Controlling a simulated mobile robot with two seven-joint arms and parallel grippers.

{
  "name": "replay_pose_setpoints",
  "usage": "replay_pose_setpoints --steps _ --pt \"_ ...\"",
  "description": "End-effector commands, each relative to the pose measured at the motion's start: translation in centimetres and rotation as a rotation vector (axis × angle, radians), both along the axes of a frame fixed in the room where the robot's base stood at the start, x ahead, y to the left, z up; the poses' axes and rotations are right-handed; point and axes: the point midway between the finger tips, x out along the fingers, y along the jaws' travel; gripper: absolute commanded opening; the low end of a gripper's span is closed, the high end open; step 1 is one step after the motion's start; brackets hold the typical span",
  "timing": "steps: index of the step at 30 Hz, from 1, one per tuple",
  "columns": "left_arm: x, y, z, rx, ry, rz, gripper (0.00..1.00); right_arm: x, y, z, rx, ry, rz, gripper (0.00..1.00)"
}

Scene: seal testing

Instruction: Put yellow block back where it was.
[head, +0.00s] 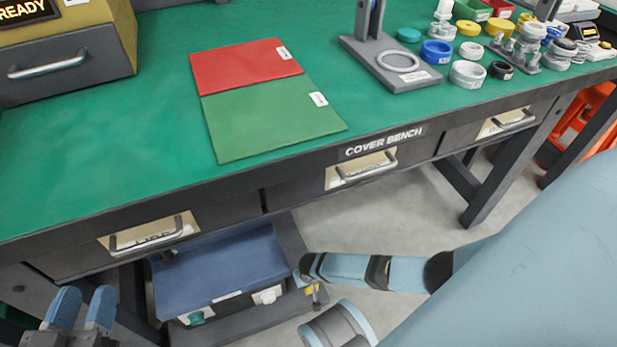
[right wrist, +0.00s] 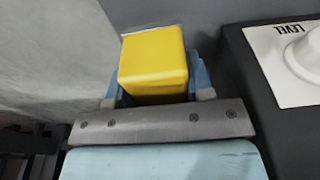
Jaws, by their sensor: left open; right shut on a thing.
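The yellow block (right wrist: 152,62) is in the right wrist view, between the light blue fingers of my right gripper (right wrist: 156,80), which is shut on it. In the head view, my right gripper is low beside the right end of a blue-topped box (head: 222,267) under the bench, and a small bit of yellow shows there. I cannot tell whether the block touches the grey surface behind it. My left gripper (head: 82,308) is open and empty at the lower left, in front of the bench.
A white knob on a LEVEL plate (right wrist: 284,68) is close to the right of the block. The green bench top (head: 120,150) carries a red mat (head: 245,66), a green mat (head: 268,118), a grey stand (head: 395,72) and several rings. Drawer handles stick out along the bench front.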

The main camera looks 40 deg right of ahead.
Motion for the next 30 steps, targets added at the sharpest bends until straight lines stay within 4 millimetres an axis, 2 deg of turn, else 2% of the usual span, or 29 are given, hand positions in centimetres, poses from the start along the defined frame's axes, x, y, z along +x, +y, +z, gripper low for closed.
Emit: replay_pose_setpoints --steps 4,10,14,22,23,24,25,26,30 --pt "0.3 0.2 -0.2 0.023 -0.040 0.001 0.43 0.1 0.0 -1.3 0.000 -0.001 -0.001 0.13" --pt "1.2 0.8 0.0 0.094 -0.167 0.008 0.43 0.1 -0.1 -4.4 -0.001 -0.002 0.000 0.13" --pt "1.3 0.9 0.6 0.105 -0.190 0.010 0.43 0.1 -0.1 -4.4 0.000 -0.002 -0.001 0.13" --pt "1.3 0.9 0.5 0.104 -0.189 0.010 0.43 0.1 0.0 -4.7 0.000 -0.001 0.000 0.13" --pt "1.3 0.9 0.5 0.104 -0.190 0.010 0.43 0.1 0.0 -4.6 0.000 -0.001 0.001 0.55" --pt "1.3 0.9 0.5 0.104 -0.190 0.010 0.43 0.1 0.0 -4.6 0.000 -0.001 0.001 0.64" --pt "1.3 0.9 0.6 0.104 -0.190 0.010 0.43 0.1 0.0 -4.6 0.000 -0.001 0.001 0.71" --pt "1.4 0.9 0.6 0.103 -0.191 0.010 0.43 0.1 0.0 -4.6 0.000 -0.001 0.000 0.73" --pt "1.3 0.8 0.6 0.103 -0.191 0.010 0.43 0.1 0.0 -4.6 0.000 -0.001 0.000 0.73"
